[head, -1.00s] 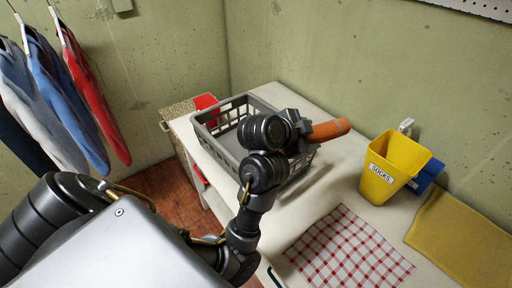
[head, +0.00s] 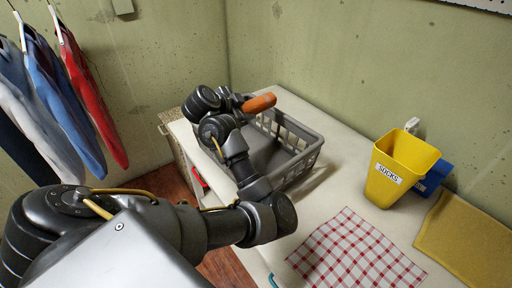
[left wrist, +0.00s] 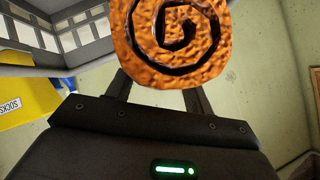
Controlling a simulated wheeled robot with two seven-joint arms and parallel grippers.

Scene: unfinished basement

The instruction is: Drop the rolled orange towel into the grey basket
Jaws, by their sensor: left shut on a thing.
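The rolled orange towel (head: 260,102) is held up at the far side of the grey basket (head: 304,161), over or near its far rim in the head view. My left gripper (head: 243,103) is shut on it. In the left wrist view the towel (left wrist: 168,38) shows its spiral end, between the two fingers of the gripper (left wrist: 160,88). Part of the basket (left wrist: 85,42) shows at the upper left there. The basket stands on the pale table, partly hidden by my left arm. Its visible floor looks empty. My right gripper is not in view.
A yellow bin labelled SOCKS (head: 401,165) stands right of the basket, with a blue thing (head: 432,178) behind it. A red checked cloth (head: 355,250) and a yellow cloth (head: 468,240) lie flat. Shirts (head: 65,95) hang at left. Walls rise behind the table.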

